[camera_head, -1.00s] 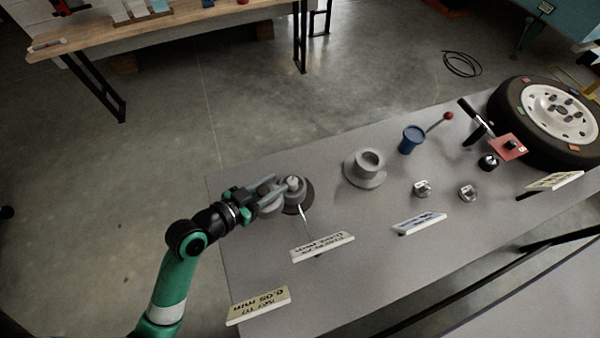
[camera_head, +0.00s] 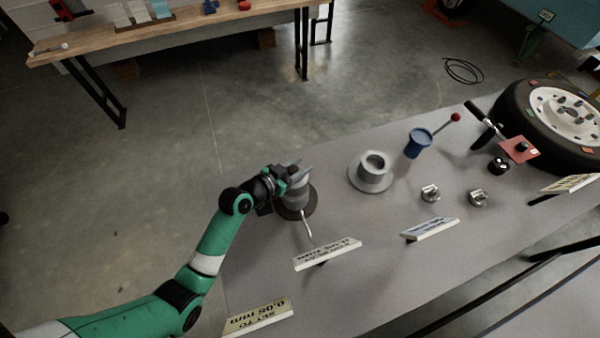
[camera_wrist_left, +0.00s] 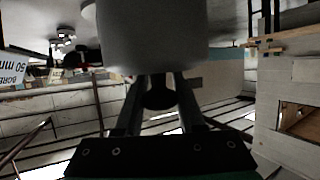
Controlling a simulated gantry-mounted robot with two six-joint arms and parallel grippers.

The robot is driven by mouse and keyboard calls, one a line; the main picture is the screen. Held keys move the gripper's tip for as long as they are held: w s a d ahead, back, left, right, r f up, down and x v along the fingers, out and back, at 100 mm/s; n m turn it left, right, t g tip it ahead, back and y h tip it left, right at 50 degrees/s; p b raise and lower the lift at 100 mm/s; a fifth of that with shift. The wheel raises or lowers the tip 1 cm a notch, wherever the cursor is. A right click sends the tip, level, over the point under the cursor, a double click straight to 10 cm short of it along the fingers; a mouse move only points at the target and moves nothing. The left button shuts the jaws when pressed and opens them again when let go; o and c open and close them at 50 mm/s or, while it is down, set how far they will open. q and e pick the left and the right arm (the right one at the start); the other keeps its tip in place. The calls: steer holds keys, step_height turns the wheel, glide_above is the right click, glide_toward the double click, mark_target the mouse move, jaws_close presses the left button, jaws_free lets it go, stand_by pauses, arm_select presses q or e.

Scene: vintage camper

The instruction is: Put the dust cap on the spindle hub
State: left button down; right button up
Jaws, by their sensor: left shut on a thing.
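The spindle hub (camera_head: 284,211) stands on the table's left part, with a dark round disc at its base. My left gripper (camera_head: 298,175) is at its top, coming from the left. It is shut on a grey cylindrical piece (camera_head: 296,192), apparently the dust cap. The piece lines up with the hub and hides its top. I cannot tell whether it is seated or just above. In the left wrist view the grey piece (camera_wrist_left: 155,38) fills the top middle, in front of the fingers (camera_wrist_left: 158,100). My right gripper is not in view.
A grey flanged cup (camera_head: 373,170), a blue cup (camera_head: 418,143) and two small metal parts (camera_head: 430,193) (camera_head: 478,198) lie to the right. A wheel (camera_head: 560,115) lies at the far right. Label plates (camera_head: 327,254) (camera_head: 258,317) stand in front. A thin rod (camera_head: 306,225) leans by the hub.

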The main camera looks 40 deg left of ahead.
arm_select(q)
step_height(320, 180, down, 4)
steer(key=shift+w+r+b, duration=0.1)
steer(key=shift+r+b, duration=0.15)
steer(key=shift+b, duration=0.2)
steer(key=shift+r, duration=0.1)
steer(key=shift+f, duration=0.25)
steer(key=c, duration=0.5)
jaws_free()
steer(key=shift+r, duration=0.1)
